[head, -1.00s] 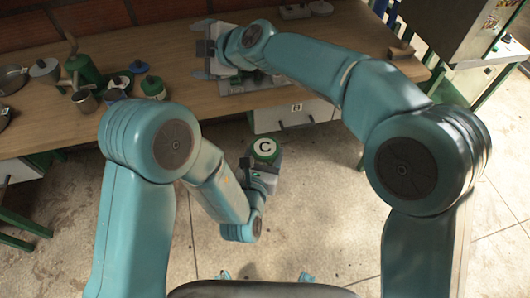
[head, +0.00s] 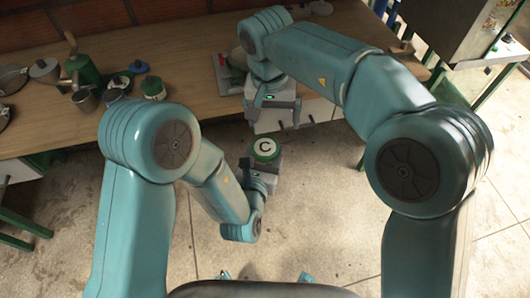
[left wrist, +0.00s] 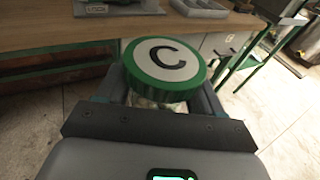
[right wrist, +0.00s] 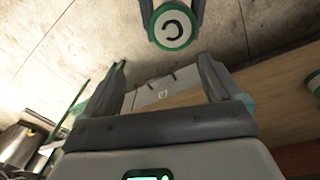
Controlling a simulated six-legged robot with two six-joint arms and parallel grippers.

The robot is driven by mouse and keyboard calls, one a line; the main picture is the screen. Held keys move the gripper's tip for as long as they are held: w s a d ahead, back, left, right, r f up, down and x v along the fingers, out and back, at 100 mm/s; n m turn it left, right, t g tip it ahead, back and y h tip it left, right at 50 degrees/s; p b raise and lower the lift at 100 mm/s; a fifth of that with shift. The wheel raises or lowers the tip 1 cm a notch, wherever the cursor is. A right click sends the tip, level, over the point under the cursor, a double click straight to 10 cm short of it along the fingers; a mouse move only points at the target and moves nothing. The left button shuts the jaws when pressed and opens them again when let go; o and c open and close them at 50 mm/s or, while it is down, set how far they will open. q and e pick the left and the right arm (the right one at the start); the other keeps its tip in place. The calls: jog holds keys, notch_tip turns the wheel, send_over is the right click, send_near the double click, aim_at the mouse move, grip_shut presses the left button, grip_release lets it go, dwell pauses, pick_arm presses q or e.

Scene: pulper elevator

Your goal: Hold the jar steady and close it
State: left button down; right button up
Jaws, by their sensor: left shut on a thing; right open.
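The jar has a green lid (head: 264,149) with a white disc marked C. In the left wrist view the lid (left wrist: 164,62) sits on top of the jar, with a little clear body showing below it. My left gripper (head: 262,172) is shut on the jar body, one finger on each side, and holds it in the air in front of the table. My right gripper (head: 272,122) is open and empty, just beyond the jar in the head view, apart from it. In the right wrist view the lid (right wrist: 173,27) lies outside the open fingers (right wrist: 162,80). Whether the lid is tight cannot be told.
The wooden table (head: 185,97) runs across the back. On its left stand a green can (head: 82,69), a metal mug (head: 84,101) and a white-and-green container (head: 153,88). A metal cabinet (head: 470,30) stands at the right. Concrete floor is open below the jar.

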aim_at(265, 147)
jog(key=shift+s+a+g+y, duration=0.3)
jog(key=shift+s+a, duration=0.2)
jog(key=shift+s, duration=0.05)
jog(key=shift+s+a+r, duration=0.15)
jog(key=shift+s+a, duration=0.05)
jog(key=shift+a, duration=0.15)
jog(key=shift+f, duration=4)
jog(key=shift+c, duration=0.3)
jog(key=c, duration=1)
jog(key=shift+m, duration=1.8)
jog(key=shift+c, duration=0.2)
